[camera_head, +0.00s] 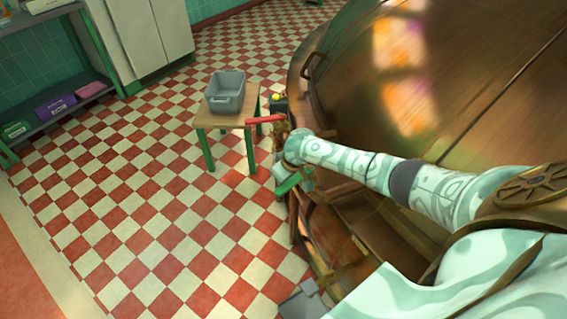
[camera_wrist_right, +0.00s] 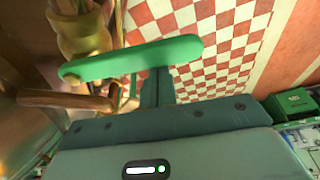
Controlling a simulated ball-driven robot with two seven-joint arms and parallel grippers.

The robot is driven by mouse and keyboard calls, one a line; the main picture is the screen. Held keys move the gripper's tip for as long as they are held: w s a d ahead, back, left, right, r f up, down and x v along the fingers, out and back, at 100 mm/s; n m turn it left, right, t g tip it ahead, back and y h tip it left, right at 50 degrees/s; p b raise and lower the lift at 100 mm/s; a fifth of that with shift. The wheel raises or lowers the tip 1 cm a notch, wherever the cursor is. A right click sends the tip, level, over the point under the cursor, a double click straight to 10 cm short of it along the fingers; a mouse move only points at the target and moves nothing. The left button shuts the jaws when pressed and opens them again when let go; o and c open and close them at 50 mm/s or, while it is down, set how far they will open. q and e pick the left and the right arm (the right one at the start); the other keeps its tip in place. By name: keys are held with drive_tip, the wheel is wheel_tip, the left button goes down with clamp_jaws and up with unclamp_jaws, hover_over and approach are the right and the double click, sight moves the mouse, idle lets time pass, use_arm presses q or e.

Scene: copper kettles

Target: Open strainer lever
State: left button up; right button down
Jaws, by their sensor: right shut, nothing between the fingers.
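A green lever (camera_wrist_right: 135,60) with rounded ends sits on a brass valve fitting (camera_wrist_right: 85,32) in the right wrist view. In the head view, green parts (camera_head: 291,182) show just below the end of my right arm; I cannot tell there which are lever and which are gripper. My right gripper (camera_wrist_right: 158,84) is shut and empty. Its fingers reach up to the lever's lower edge in the wrist view, and their tips are partly hidden by it. Whether they touch it is unclear. A red lever (camera_head: 266,119) shows above my wrist in the head view. My left gripper is not in view.
The large copper kettle (camera_head: 470,90) fills the right side. A small table (camera_head: 222,121) with a grey crate (camera_head: 226,92) stands left of the red lever. A copper pipe (camera_wrist_right: 65,101) runs beside the valve. The checkered floor (camera_head: 150,205) on the left is clear.

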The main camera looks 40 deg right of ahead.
drive_tip(key=shift+s+r+n+y+p, duration=0.1)
drive_tip(key=shift+s+n+y+p, duration=0.25)
drive_tip(key=shift+s+n, duration=0.55)
drive_tip(key=shift+s+d+n+g+y+b, duration=0.25)
drive_tip(key=shift+s+d+n+g+y, duration=0.2)
drive_tip(key=shift+s+d+n, duration=0.85)
drive_tip(key=shift+s+d+n+g+y+b, duration=0.35)
drive_tip(key=shift+s+d+n, duration=0.35)
drive_tip(key=shift+s+n, duration=1.15)
drive_tip(key=shift+s+d+n+g+y+b, duration=0.15)
drive_tip(key=shift+s+d+n+g+y, duration=0.55)
drive_tip(key=shift+n, duration=1.55)
drive_tip(key=shift+s+d+h, duration=0.2)
drive_tip(key=shift+d+h, duration=0.15)
drive_tip(key=shift+d, duration=0.1)
